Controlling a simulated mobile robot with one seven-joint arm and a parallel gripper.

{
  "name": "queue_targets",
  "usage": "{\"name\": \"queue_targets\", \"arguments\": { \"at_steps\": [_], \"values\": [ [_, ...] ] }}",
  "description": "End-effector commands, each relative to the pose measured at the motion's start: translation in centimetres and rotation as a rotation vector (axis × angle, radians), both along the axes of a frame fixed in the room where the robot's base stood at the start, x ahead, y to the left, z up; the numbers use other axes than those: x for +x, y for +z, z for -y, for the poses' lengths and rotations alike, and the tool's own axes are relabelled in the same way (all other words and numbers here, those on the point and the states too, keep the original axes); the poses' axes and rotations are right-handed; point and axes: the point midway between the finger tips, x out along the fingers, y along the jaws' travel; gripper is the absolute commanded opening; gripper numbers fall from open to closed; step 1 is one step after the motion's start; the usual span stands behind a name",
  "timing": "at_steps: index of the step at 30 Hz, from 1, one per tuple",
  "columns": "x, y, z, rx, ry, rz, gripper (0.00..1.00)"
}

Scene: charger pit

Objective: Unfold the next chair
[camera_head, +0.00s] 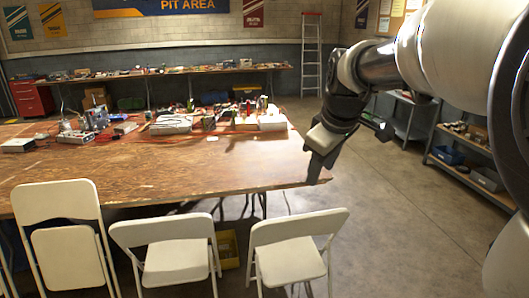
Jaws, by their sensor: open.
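Three white folding chairs stand along the near side of a long wooden table (230,180). The left chair (55,201) is tall and flat, its seat panel upright in line with the back, so it looks folded. The middle chair (175,262) and the right chair (292,262) are unfolded, with their seats level and facing the table's near edge. My gripper (319,162) is open and empty, hanging at the table's right end, above and behind the right chair. It is far from the left chair. The lower legs of the chairs are cut off by the frame.
Electronics and boxes (172,124) cover the table's far side. A yellow bin (229,249) sits under the table. Shelves (468,160) stand at the right, and a ladder (311,60) leans at the back wall. The concrete floor (400,215) right of the table is clear.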

Motion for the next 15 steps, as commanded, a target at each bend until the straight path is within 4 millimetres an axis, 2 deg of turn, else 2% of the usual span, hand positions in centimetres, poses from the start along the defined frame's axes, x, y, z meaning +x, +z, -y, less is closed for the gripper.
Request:
{"name": "queue_targets", "arguments": {
  "at_steps": [1, 3, 5, 6, 8, 9, 12, 15],
  "values": [
    [3.2, -2.3, 0.4, -0.029, 0.073, -0.014, 0.41],
    [7.1, -4.7, 0.8, -0.073, 0.185, -0.021, 0.41],
    [10.3, -7.0, 1.2, -0.112, 0.283, -0.026, 0.41],
    [12.4, -8.7, 1.6, -0.135, 0.346, -0.028, 0.41],
    [15.3, -11.7, 2.1, -0.170, 0.442, -0.031, 0.41],
    [17.1, -13.8, 2.5, -0.193, 0.504, -0.033, 0.41],
    [21.0, -19.0, 3.3, -0.245, 0.653, -0.032, 0.41],
    [23.6, -23.7, 4.1, -0.288, 0.775, -0.031, 0.41]
  ]
}}
